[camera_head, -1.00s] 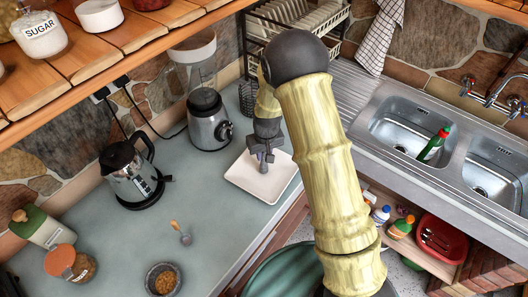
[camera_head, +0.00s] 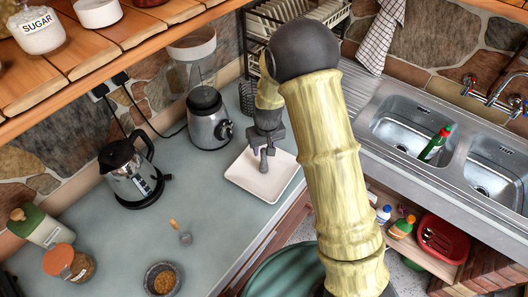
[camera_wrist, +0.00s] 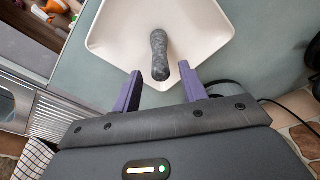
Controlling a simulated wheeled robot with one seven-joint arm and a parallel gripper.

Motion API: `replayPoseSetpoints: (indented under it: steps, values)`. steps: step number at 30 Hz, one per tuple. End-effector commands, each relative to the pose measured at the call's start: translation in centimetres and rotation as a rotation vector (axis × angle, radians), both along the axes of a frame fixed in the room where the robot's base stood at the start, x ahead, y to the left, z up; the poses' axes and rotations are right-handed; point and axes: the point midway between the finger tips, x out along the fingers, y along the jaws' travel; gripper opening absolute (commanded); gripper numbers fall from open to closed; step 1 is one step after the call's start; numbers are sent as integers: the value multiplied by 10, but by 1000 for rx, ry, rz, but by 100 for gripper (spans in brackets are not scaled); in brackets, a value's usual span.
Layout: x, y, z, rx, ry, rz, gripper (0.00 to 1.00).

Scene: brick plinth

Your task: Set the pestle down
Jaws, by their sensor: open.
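The pestle (camera_wrist: 159,55) is a dark grey stone rod with a rounded near end. It is at the white square tray (camera_wrist: 105,38) and appears to stand on it, though its contact is hard to make out. In the head view the pestle (camera_head: 264,160) shows just below my gripper (camera_head: 265,147), over the tray (camera_head: 284,185). In the wrist view my gripper (camera_wrist: 160,71) is open, its two purple fingers on either side of the pestle's near end. Gaps show between the fingers and the pestle.
A blender (camera_head: 208,120) and a kettle (camera_head: 132,175) stand left of the tray. A bowl of brown grains (camera_head: 162,279) and a small wooden-handled utensil (camera_head: 181,234) lie nearer the front. The sink (camera_head: 405,125) is at right.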

Motion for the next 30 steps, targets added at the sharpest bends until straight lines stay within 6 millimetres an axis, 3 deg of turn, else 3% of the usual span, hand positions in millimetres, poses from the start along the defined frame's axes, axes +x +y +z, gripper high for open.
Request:
replayPoseSetpoints:
  steps: [15,30]
  values:
    - [-9,-3,81,2,-2,1,43]
    - [-10,-4,88,0,1,1,43]
